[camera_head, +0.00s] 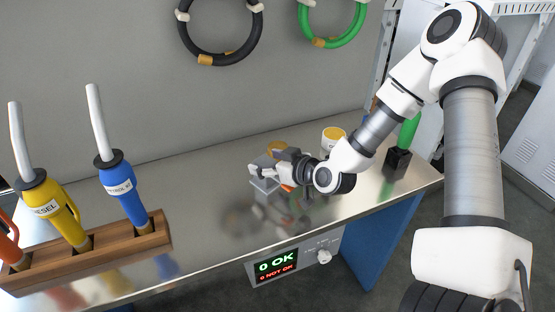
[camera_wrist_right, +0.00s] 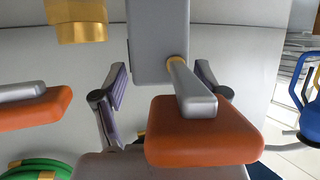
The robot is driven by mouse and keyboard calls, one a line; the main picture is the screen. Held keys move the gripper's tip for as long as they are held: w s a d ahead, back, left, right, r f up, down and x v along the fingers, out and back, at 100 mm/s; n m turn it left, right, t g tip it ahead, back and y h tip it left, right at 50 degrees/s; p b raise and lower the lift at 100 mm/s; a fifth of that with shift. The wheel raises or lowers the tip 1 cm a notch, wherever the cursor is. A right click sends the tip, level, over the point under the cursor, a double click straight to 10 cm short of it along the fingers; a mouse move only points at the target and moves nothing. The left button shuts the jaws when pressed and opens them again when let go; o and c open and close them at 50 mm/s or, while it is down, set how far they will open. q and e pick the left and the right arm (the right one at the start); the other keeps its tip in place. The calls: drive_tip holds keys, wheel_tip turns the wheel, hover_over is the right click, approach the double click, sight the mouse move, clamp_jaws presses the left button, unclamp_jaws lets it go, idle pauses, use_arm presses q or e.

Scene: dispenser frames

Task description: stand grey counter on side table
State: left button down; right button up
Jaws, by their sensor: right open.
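A grey block-shaped body, which looks like the grey counter (camera_head: 265,187), stands on the metal-topped table (camera_head: 205,195) beneath my right gripper (camera_head: 262,172). In the right wrist view the grey body (camera_wrist_right: 158,38) rises between my two open fingers (camera_wrist_right: 160,85). A grey bar with a yellow ring and an orange block (camera_wrist_right: 205,135) show in front of it. I cannot tell contact, and my gripper partly hides the counter in the head view. My left gripper is not in view. I cannot make out a separate side table.
A wooden rack (camera_head: 150,238) with fuel nozzles stands at the left. A yellow-topped white container (camera_head: 333,138) and a brass-coloured piece (camera_head: 277,147) are behind my gripper. A green nozzle in a black holder (camera_head: 397,163) is at the right. The table's middle left is clear.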

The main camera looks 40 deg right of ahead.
drive_tip(key=p+v, duration=1)
drive_tip(key=v, duration=0.1)
drive_tip(key=shift+s+p, duration=0.35)
drive_tip(key=shift+s, duration=0.05)
drive_tip(key=shift+d, duration=0.1)
